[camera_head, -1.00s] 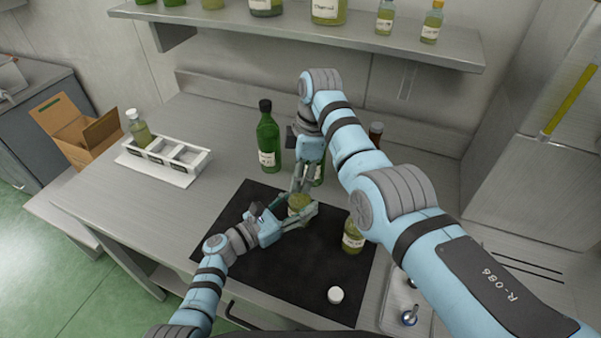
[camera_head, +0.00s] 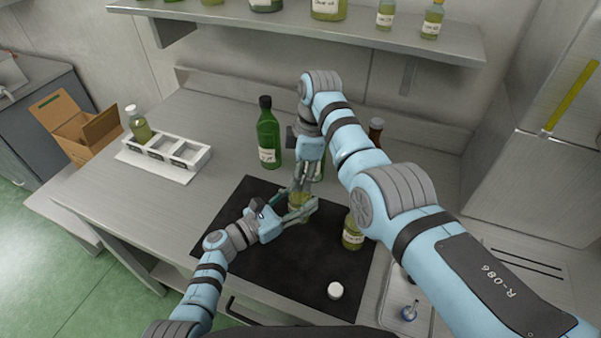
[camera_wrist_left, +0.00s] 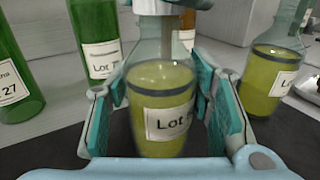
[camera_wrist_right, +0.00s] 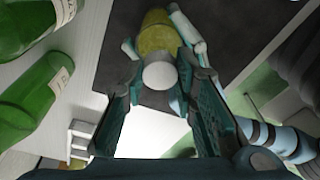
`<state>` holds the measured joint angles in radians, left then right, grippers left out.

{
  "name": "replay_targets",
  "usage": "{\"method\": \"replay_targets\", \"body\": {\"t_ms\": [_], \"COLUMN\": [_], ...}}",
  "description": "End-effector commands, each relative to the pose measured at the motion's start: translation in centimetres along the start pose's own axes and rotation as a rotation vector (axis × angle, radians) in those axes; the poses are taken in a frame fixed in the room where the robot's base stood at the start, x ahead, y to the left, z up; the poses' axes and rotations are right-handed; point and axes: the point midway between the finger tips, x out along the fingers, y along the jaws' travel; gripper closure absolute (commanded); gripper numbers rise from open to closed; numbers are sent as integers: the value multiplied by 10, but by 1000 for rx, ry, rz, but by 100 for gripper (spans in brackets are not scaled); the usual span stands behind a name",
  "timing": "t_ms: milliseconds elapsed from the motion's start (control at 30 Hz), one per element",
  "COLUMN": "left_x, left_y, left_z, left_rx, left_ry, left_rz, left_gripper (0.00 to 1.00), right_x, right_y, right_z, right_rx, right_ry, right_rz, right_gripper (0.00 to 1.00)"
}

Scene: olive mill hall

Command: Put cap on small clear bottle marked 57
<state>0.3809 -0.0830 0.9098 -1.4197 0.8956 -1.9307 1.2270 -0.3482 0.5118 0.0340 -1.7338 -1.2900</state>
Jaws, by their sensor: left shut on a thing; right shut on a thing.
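A small clear bottle (camera_wrist_left: 162,115) of yellow-green oil stands between the fingers of my left gripper (camera_head: 301,209), which is shut on it. Its label reads "Lot" and a number I cannot fully read. My right gripper (camera_head: 301,184) is above it, shut on a white cap (camera_wrist_right: 159,75). The cap is over the bottle's top; I cannot tell whether they touch. A second small oil bottle (camera_head: 352,234) stands to the right on the black mat (camera_head: 262,280). It also shows in the left wrist view (camera_wrist_left: 270,80). A loose white cap (camera_head: 335,291) lies near the mat's front edge.
A white rack (camera_head: 170,171) with one capped bottle (camera_head: 139,126) is at the left, near a cardboard box (camera_head: 88,140). A metal tray (camera_head: 400,312) is at the front right. A bottle shelf (camera_head: 250,28) hangs above.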

Motion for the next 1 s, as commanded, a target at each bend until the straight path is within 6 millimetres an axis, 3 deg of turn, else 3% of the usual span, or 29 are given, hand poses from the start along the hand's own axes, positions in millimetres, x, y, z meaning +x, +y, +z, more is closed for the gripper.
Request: {"method": "replay_targets", "body": {"t_ms": [200, 300, 533, 567, 667, 1000], "left_x": [-1, -1, -1, -1, -1, -1], "left_y": [0, 0, 0, 0, 0, 0], "left_z": [-2, -2, -2, -2, -2, -2], "left_rx": [0, -1, -1, -1, -1, -1], "left_ry": [4, 4, 4, 4, 4, 4], "left_rz": [0, 0, 0, 0, 0, 0], "left_gripper": [100, 100, 100, 100, 100, 100], "right_x": [1, 0, 0, 0, 0, -3], "right_y": [-1, -2, -2, -2, -2, -1], "right_z": [-1, 0, 0, 0, 0, 0], "right_rx": [436, 565, 573, 573, 572, 571], "right_ry": [10, 12, 11, 11, 11, 11], "right_rz": [69, 87, 88, 88, 87, 88], "right_gripper": [84, 84, 84, 71, 55, 54]}}
